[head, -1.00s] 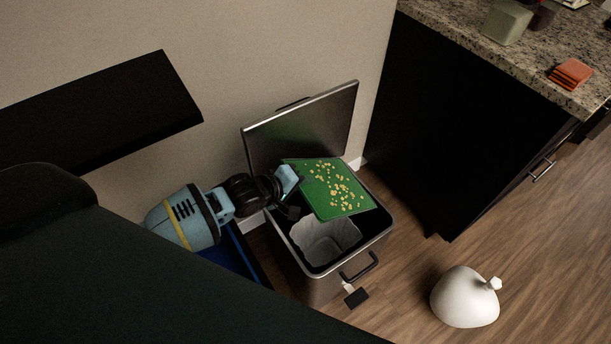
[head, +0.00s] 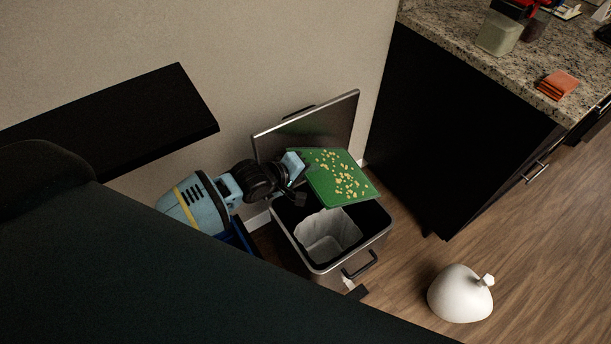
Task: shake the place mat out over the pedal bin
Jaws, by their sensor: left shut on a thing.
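The green place mat (head: 327,188) is over the back part of the open pedal bin, with many yellow crumbs (head: 347,182) lying on its upper face. My left gripper (head: 300,166) is shut on the mat's left edge; its fingertips are partly hidden. The mat looks close to flat, with a slight tilt. The pedal bin (head: 315,268) stands on the floor with its lid (head: 310,124) raised at the back and a pale liner (head: 328,235) inside. My right gripper is not in view.
A tied white bag (head: 459,294) sits on the wood floor right of the bin. A dark cabinet with a granite counter (head: 470,50) stands at the right, bearing a folded orange cloth (head: 557,85) and containers. A blue box (head: 241,237) is left of the bin.

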